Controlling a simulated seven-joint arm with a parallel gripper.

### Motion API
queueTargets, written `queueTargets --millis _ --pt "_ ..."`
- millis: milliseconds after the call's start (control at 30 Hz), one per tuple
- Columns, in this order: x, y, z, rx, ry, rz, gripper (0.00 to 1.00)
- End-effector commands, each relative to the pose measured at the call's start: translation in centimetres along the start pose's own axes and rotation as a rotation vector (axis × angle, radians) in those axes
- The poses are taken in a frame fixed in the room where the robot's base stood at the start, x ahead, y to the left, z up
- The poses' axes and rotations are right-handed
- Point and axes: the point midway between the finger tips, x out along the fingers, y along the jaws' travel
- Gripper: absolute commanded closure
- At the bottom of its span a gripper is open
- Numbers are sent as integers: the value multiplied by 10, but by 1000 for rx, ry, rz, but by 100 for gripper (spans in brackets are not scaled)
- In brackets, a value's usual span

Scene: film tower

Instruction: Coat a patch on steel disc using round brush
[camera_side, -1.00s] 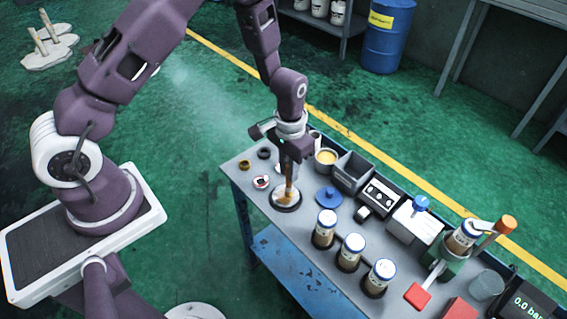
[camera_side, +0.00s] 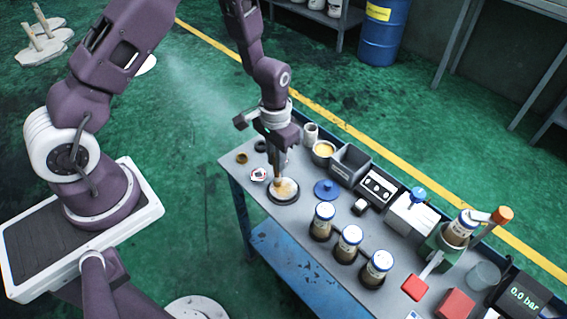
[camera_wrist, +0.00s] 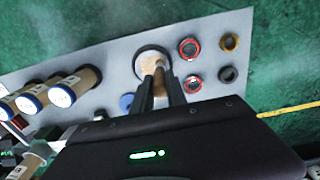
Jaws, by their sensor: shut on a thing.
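My gripper (camera_side: 281,151) is shut on the round brush (camera_side: 280,170) and holds it nearly upright over the steel disc (camera_side: 274,198). The brush's tan head is at the disc's face, left of its middle, and seems to touch it. The disc is a round plate with a dark rim, lying on the bench. Its face looks pale tan, so I cannot tell exactly where any coating ends. In the wrist view, my gripper's fingers (camera_wrist: 162,92) point at the disc (camera_wrist: 141,58), and the brush head (camera_wrist: 155,63) covers part of it.
A cup of yellow liquid (camera_side: 324,149) stands behind the disc on the grey bench (camera_side: 237,163). A blue lid (camera_side: 326,189) lies to its right, near several capped jars (camera_side: 347,243). Small rings (camera_side: 259,174) lie at the left. A grey open bin (camera_side: 350,163) stands at the back.

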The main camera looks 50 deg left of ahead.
Motion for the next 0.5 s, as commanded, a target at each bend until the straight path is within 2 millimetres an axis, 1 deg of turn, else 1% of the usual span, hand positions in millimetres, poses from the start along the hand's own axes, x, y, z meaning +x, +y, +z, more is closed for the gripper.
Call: queueTargets --millis 133,167,200,500 --pt "0 -14 0 -4 0 0 100" --pt "0 -14 0 -2 0 1 100" --pt "0 -8 0 3 0 0 100" --pt "0 20 0 2 1 0 100"
